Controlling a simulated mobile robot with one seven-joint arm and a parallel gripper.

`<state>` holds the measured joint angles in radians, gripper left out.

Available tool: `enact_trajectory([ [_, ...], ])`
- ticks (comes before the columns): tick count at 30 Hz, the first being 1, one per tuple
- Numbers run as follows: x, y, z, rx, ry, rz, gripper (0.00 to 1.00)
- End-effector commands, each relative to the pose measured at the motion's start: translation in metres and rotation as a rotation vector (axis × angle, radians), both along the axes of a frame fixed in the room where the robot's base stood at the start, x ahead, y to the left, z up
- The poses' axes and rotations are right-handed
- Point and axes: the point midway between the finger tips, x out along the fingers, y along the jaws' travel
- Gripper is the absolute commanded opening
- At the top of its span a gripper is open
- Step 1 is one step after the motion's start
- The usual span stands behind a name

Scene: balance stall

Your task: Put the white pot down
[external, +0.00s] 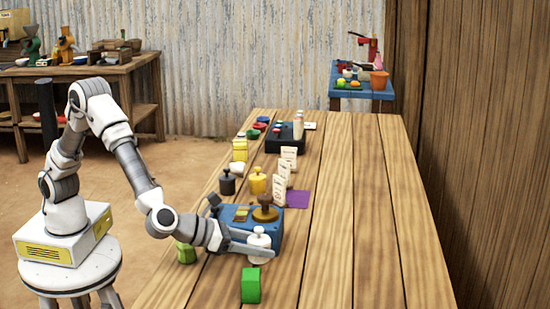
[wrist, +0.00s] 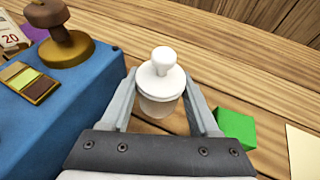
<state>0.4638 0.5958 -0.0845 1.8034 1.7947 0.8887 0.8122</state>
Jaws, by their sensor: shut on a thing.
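The white pot (wrist: 160,88) has a round body, a lid and a knob on top. It stands upright between the two fingers of my gripper (wrist: 160,108), which is shut on it. In the external view the white pot (external: 260,243) is at the near end of the wooden table, just in front of the blue box, with my gripper (external: 258,250) around it. I cannot tell whether its base touches the table.
A blue box (external: 268,240) with a brown-knobbed brass piece (external: 265,209) stands close beside the pot. A green block (external: 251,286) lies in front. Yellow (external: 258,182) and dark (external: 227,182) pots and several cards stand farther back. The table's right side (external: 360,220) is clear.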

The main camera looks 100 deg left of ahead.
Motion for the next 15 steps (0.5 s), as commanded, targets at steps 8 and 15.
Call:
enact_trajectory([
  [8,0.000,0.000,-0.037,0.002,0.000,-0.001,0.00],
  [15,0.000,0.000,-0.036,0.000,-0.002,-0.001,0.00],
])
